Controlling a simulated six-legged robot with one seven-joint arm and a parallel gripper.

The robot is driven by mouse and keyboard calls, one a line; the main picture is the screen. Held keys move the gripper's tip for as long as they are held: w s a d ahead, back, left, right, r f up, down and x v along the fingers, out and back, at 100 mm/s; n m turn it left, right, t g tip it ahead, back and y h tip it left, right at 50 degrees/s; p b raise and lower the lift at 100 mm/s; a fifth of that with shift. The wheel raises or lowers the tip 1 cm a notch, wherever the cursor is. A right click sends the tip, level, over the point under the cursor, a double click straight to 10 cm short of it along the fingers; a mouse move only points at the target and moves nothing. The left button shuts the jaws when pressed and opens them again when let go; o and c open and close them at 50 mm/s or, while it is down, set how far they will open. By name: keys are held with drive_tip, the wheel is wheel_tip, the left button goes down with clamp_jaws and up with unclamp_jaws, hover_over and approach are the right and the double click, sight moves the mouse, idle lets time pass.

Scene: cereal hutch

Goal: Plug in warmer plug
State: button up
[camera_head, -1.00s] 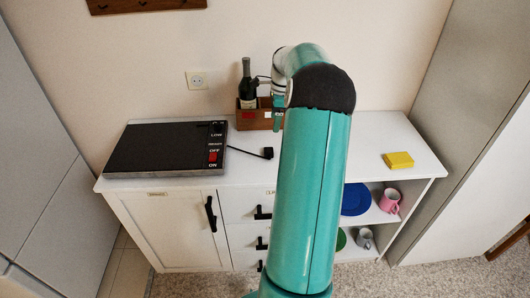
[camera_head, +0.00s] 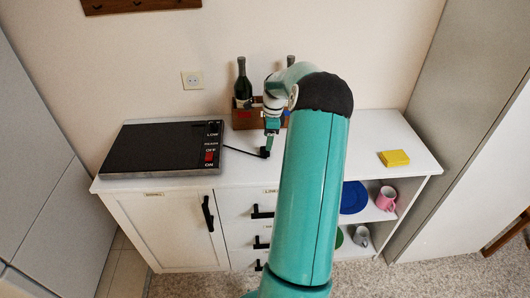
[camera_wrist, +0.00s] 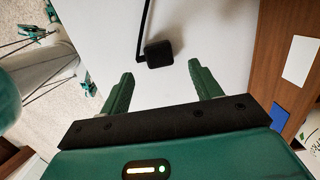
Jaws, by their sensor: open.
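The black warmer plug (camera_wrist: 159,54) lies on the white counter at the end of its black cord. In the wrist view it is just beyond the fingertips, roughly midway between them, and not touched. My gripper (camera_wrist: 163,80) is open and empty, with its two green fingers spread. In the head view the gripper (camera_head: 268,146) points down at the plug (camera_head: 265,153), which it partly covers. The black warmer (camera_head: 163,150) with its red switch lies on the left of the counter. The wall socket (camera_head: 192,80) is on the back wall above the counter.
A wooden crate (camera_head: 242,117) with bottles stands at the back of the counter, and its side is near the gripper in the wrist view (camera_wrist: 272,62). A yellow block (camera_head: 394,158) lies at the right. Shelves below hold a pink mug (camera_head: 386,199) and a blue plate (camera_head: 353,197).

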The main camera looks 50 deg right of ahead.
sight(265, 152)
drive_tip(key=f, duration=0.5)
drive_tip(key=shift+w+a, duration=0.4)
drive_tip(key=c, duration=1)
